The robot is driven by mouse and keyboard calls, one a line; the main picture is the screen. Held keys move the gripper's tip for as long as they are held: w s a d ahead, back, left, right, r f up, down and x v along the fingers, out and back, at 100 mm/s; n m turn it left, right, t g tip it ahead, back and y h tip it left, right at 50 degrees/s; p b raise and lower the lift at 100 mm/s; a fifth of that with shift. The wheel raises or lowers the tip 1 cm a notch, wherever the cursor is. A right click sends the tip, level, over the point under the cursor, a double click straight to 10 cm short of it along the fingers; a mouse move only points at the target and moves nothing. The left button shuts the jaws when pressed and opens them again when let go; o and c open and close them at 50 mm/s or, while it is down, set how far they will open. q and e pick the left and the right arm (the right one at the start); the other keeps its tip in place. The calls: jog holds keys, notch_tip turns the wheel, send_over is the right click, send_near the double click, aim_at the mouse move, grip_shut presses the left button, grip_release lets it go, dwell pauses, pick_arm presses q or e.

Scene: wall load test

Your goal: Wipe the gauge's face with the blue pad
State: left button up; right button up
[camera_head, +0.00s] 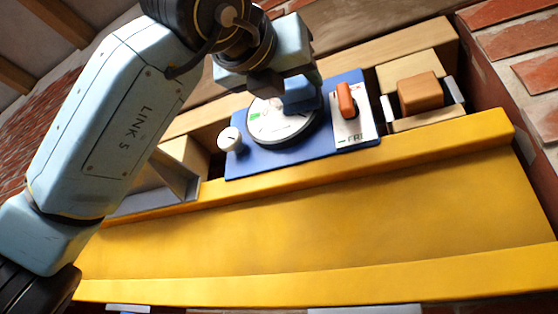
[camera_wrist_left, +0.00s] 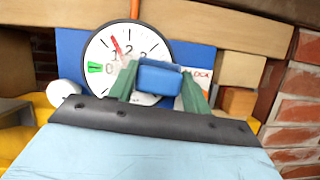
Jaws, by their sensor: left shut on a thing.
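The gauge (camera_head: 268,129) has a round white face on a blue panel (camera_head: 240,165). In the left wrist view the gauge face (camera_wrist_left: 105,52) shows numbers, a red needle and a green mark. My left gripper (camera_head: 290,84) is shut on the blue pad (camera_head: 298,101), which is in front of the gauge's upper right part. In the left wrist view the blue pad (camera_wrist_left: 158,77) sits between the green fingers of my left gripper (camera_wrist_left: 158,88) and hides the lower right of the face. I cannot tell whether the pad touches the face. My right gripper is not in view.
A white knob (camera_head: 230,139) is left of the gauge. An orange lever (camera_head: 346,99) on a white plate is right of it. A wooden block (camera_head: 420,92) sits between grey brackets farther right. A yellow beam (camera_head: 320,215) runs below the panel.

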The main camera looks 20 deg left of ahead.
pick_arm(q)
jog(key=shift+w+a+b, duration=0.2)
jog(key=shift+a+b, duration=0.25)
jog(key=shift+a, duration=1.65)
jog(key=shift+w+a+b, duration=0.2)
jog(key=shift+a+b, duration=0.25)
jog(key=shift+a, duration=1.65)
jog(key=shift+d+r, duration=0.1)
jog(key=shift+r, duration=0.2)
jog(key=shift+s+d, duration=0.1)
jog(key=shift+d, duration=0.4)
jog(key=d, duration=0.7)
jog(key=shift+s+d+f, duration=0.1)
jog(key=shift+s, duration=0.15)
jog(key=shift+w+a+b, duration=0.2)
jog(key=shift+a+b, duration=0.15)
jog(key=shift+a, duration=2.25)
jog(key=shift+w+a, duration=0.15)
jog(key=shift+a, duration=1.45)
